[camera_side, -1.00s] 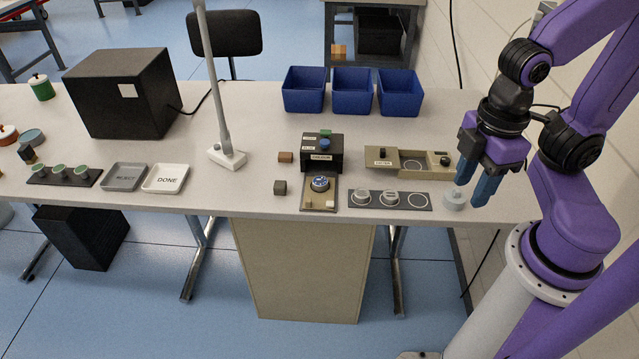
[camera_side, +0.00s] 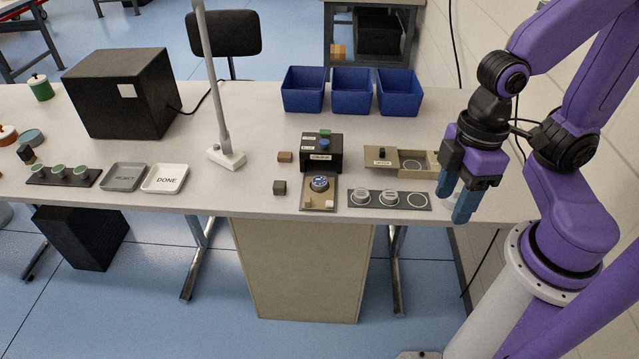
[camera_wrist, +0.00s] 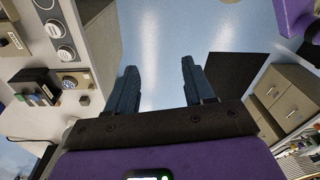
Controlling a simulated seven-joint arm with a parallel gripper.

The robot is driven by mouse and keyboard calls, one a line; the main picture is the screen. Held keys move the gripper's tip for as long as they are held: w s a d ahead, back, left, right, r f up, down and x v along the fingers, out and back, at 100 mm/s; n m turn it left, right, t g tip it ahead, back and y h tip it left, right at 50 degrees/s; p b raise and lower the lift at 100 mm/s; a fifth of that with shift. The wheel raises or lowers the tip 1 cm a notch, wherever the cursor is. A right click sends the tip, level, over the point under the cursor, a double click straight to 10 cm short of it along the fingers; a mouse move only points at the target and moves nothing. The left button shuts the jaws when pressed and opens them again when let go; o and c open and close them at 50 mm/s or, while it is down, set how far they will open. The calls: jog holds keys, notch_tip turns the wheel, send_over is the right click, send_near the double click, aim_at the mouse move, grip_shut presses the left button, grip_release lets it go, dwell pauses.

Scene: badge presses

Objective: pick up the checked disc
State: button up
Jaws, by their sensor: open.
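No disc reads clearly as checked at this size. A round blue disc with a pale pattern (camera_side: 320,183) sits on the base of the black press (camera_side: 322,153); it also shows in the wrist view (camera_wrist: 68,83). Two pale discs, one at the left (camera_side: 362,196) and one in the middle (camera_side: 389,197), sit on the dark strip (camera_side: 345,205), whose right ring is empty. My gripper (camera_side: 452,207) is open at the front right of the table, right of the strip. In the wrist view my gripper (camera_wrist: 160,80) has only floor between its fingers.
A beige box with a sliding lid (camera_side: 381,163) stands behind the strip, close to my gripper. Several blue bins (camera_side: 352,90) stand at the back. Grey (camera_side: 123,177) and white (camera_side: 165,179) trays lie left. The table's front edge is near.

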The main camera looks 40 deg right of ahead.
jog(key=w+a+f+m+t+y, duration=0.2)
jog(key=w+a+f+m+t, duration=0.1)
jog(key=w+a+f+m, duration=0.85)
jog(key=m+t+h, duration=0.5)
jog(key=t+h, duration=0.4)
jog(key=t, duration=0.1)
send_near(320, 181)
jog(key=shift+n+y, duration=0.25)
jog(key=shift+y, duration=0.05)
jog(key=x, duration=0.8)
jog(key=shift+w+d, duration=0.25)
jog(key=c, duration=0.7)
